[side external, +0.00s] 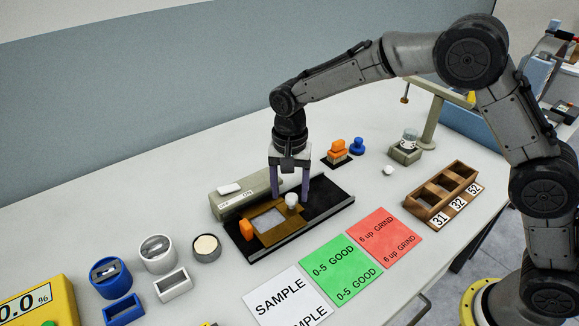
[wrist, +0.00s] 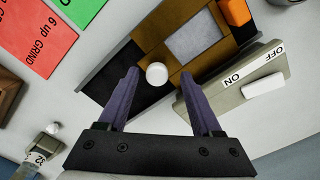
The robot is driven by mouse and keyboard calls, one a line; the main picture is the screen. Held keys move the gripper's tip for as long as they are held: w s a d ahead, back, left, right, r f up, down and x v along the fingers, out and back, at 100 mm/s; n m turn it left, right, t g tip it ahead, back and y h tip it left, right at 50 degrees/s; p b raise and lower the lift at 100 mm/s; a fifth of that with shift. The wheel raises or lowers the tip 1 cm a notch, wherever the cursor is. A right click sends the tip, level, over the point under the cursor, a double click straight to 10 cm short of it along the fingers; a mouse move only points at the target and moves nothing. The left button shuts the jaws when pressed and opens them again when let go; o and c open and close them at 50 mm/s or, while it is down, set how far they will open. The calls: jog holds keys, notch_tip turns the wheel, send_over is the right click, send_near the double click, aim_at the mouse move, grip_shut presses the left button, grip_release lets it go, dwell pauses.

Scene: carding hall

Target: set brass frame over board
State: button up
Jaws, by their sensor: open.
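The brass frame (side external: 259,232) lies flat on the left part of the black board (side external: 330,194), around a pale grey rectangle (side external: 268,219). A white round knob (side external: 291,200) stands at the frame's right end. In the wrist view the brass frame (wrist: 178,60) and its white knob (wrist: 156,74) are below my gripper, with bare black board (wrist: 130,65) to the left. My gripper (side external: 291,196) is open and points down, its purple fingers on either side of the knob. I see gaps between the fingers and the knob in the wrist view (wrist: 159,74).
A grey ON/OFF box (side external: 238,192) stands right behind the board, and an orange block (side external: 246,229) is at its left end. SAMPLE, green (side external: 340,267) and red (side external: 384,236) cards lie in front. A wooden numbered tray (side external: 443,196) is at right.

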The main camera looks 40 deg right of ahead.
notch_tip(320, 180, up, 13)
dwell(0.3)
